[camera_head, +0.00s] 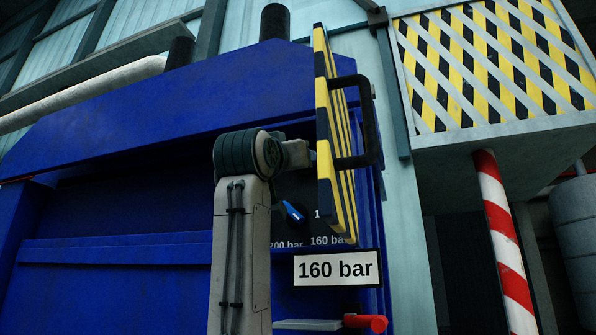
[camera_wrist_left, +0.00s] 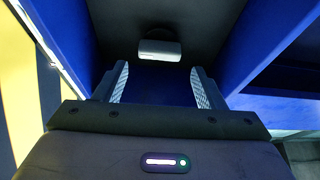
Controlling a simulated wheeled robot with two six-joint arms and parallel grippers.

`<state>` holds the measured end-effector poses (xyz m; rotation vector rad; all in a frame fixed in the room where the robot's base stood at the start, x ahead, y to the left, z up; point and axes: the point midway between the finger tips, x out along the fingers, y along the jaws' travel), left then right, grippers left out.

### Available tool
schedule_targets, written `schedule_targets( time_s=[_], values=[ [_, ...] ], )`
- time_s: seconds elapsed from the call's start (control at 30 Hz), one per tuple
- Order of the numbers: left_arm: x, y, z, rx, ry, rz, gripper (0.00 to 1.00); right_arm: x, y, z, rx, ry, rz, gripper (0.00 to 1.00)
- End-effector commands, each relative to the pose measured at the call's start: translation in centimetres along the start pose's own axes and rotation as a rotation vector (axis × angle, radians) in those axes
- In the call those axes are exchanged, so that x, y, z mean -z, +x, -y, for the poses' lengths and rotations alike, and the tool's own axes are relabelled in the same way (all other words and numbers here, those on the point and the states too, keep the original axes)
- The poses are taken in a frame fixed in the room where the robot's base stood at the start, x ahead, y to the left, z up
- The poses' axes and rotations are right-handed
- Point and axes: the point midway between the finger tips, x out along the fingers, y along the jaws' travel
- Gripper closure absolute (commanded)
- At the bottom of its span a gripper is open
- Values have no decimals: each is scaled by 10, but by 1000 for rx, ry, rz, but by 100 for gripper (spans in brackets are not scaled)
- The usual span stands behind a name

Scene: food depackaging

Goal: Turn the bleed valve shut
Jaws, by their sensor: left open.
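In the head view a red handle (camera_head: 365,322) sticks out at the bottom, below a "160 bar" sign (camera_head: 336,269). A small blue lever (camera_head: 292,212) shows on the dark panel behind my arm. I cannot tell for certain which is the bleed valve. My left gripper (camera_wrist_left: 159,72) is open in the left wrist view, with nothing between its fingers. A pale grey cylinder (camera_wrist_left: 160,50) lies beyond the fingertips, apart from them, in a dark recess. In the head view the gripper is hidden. My right gripper is out of view.
A yellow-black striped panel (camera_head: 335,140) with a black handle (camera_head: 372,120) stands out from the blue machine (camera_head: 140,190) beside my arm. At right are a striped box (camera_head: 490,65) and a red-white post (camera_head: 502,235). Blue walls (camera_wrist_left: 270,45) flank the recess.

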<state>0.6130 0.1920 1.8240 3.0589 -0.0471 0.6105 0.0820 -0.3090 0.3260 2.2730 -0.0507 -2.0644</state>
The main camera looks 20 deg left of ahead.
Motion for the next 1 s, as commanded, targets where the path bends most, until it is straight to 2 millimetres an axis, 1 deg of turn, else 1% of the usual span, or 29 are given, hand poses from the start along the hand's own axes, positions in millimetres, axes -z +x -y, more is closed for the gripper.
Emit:
schedule_targets(
  time_s=[0.03, 0.1, 0.2, 0.3, 0.43, 0.7, 1.0],
  values=[
    [-4, -13, 0, 0, 0, -5, 36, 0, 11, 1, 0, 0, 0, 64],
    [-3, -26, 0, 0, 0, -4, 36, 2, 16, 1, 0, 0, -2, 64],
    [-2, -39, 0, 0, 0, -3, 36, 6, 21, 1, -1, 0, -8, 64],
    [-1, -47, 0, 0, 0, -1, 36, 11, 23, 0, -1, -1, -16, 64],
    [0, -51, 0, 0, 0, -1, 36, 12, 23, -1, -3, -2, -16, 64],
    [0, -51, 0, 0, 0, 0, 36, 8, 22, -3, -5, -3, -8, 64],
    [0, -51, 0, 0, 0, 0, 36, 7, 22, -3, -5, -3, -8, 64]
  ],
)
